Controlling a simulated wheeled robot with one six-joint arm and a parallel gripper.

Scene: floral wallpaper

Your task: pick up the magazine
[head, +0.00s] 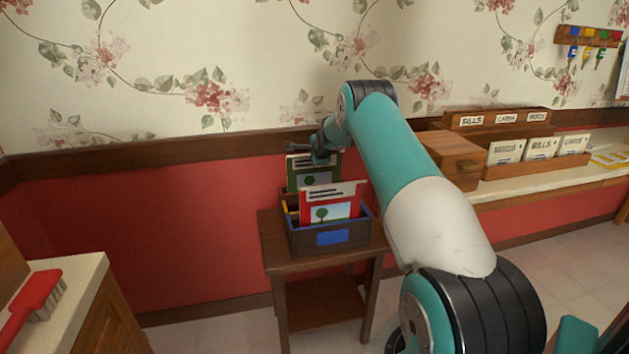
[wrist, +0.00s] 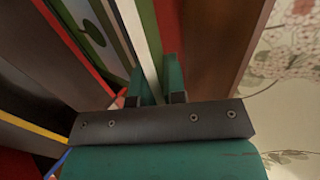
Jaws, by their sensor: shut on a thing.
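A green magazine (head: 318,178) with a white title band and a tree picture stands upright at the back of a dark box. A red magazine (head: 330,207) with a tree picture stands in front of it. My gripper (head: 321,152) is at the top edge of the green magazine and covers part of it. In the wrist view my gripper's two teal fingers (wrist: 161,88) are shut on the green magazine (wrist: 123,28), one on each side of its edge. The lower part of the green magazine is hidden behind the red one.
The box (head: 366,229) with a blue label stands on a small wooden table (head: 272,236) against the red wall. At right, a counter (head: 520,185) holds wooden card trays and a drawer unit. A red brush (head: 35,300) lies on the left counter (head: 75,270).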

